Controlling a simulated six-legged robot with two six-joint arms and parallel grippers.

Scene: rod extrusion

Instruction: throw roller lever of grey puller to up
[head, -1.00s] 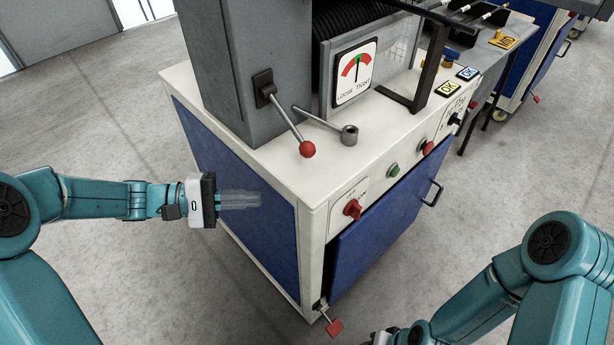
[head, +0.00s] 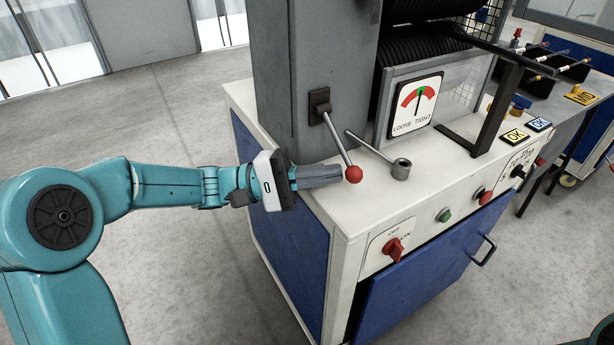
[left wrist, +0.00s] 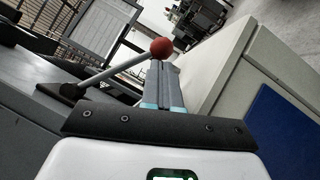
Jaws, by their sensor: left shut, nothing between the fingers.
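The grey puller (head: 308,70) stands on a white and blue cabinet. Its roller lever (head: 340,145) slants down and outward from a black pivot on the column and ends in a red ball (head: 353,174). My left gripper (head: 338,174) is shut and empty, with its fingertips just left of the red ball. In the left wrist view the red ball (left wrist: 162,48) shows just beyond the shut fingertips (left wrist: 160,66), and the lever rod runs to the left. I cannot tell whether the fingers touch the ball. My right gripper is not in view.
A loose-looking grey handle with a round hub (head: 401,168) lies right of the ball. A LOOSE/TIGHT gauge (head: 415,105) stands behind it. The cabinet front has a red switch (head: 393,249), a green button (head: 444,215) and a door handle (head: 485,249). Open floor lies left.

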